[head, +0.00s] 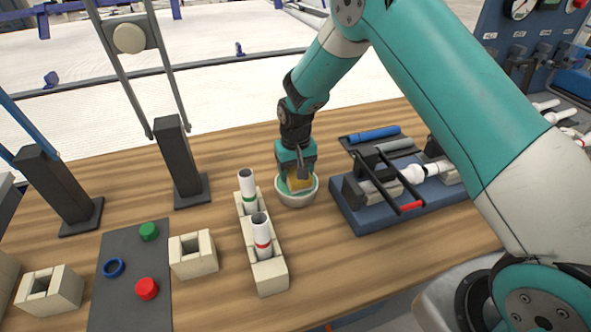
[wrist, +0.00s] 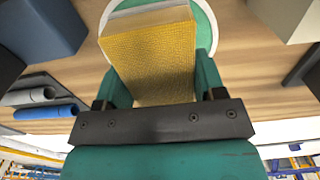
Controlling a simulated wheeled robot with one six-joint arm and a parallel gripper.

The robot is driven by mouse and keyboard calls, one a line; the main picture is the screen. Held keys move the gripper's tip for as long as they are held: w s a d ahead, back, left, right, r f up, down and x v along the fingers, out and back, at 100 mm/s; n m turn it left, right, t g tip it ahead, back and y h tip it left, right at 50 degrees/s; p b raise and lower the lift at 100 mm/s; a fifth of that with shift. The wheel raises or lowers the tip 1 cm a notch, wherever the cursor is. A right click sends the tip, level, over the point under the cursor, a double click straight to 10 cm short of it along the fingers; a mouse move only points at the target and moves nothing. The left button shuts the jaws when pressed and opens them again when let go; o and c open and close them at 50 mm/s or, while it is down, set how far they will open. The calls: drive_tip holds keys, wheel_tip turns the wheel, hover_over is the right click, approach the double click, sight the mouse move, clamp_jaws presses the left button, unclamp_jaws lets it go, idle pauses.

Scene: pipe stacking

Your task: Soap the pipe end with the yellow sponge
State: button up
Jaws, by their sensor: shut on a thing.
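My gripper (head: 296,168) is shut on the yellow sponge (head: 299,183). The sponge is at the mouth of a small pale bowl (head: 297,199) on the wooden table. In the wrist view the sponge (wrist: 152,62) sits between the two teal fingers, with the bowl's rim (wrist: 206,22) behind it. A white pipe (head: 424,172) lies in the blue fixture (head: 369,217) to the right. Which pipe end is meant I cannot tell.
The beige holder (head: 271,277) stands close left of the bowl. A grey mat (head: 123,259) with green and red caps and a blue ring lies farther left. Blue (head: 374,134) and grey pipes lie behind the fixture. Black-based posts (head: 178,160) rise at the left.

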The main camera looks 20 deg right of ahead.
drive_tip(key=shift+f, duration=0.4)
idle(1.0)
drive_tip(key=shift+r, duration=0.1)
drive_tip(key=shift+r+p, duration=2.25)
drive_tip(key=shift+r, duration=1.2)
